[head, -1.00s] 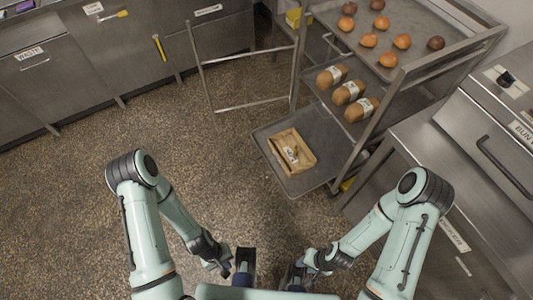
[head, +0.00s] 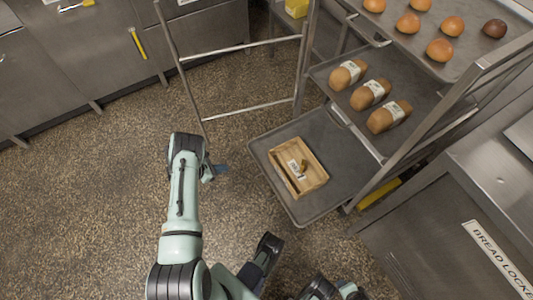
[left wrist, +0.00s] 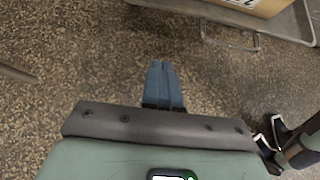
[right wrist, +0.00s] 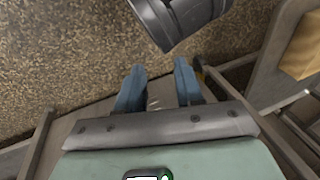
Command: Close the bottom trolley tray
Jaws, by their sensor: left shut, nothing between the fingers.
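The bottom trolley tray (head: 260,152) is pulled out of the trolley, low over the floor, with a wooden crate (head: 283,180) on it. Its edge and the crate also show at the top right of the left wrist view. My left gripper (head: 219,170) is left of the tray and apart from it. Its blue fingers are shut and empty in the left wrist view (left wrist: 163,87). My right gripper (right wrist: 160,88) is open and empty in the right wrist view, its two blue fingers apart. In the head view I cannot make out the right fingers.
The trolley's middle tray (head: 398,150) holds loaves and its top tray (head: 388,41) holds several buns. An open metal frame (head: 181,62) stands left of the trolley. A bread locker (head: 430,235) stands at the right. Floor (head: 90,210) is clear to the left.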

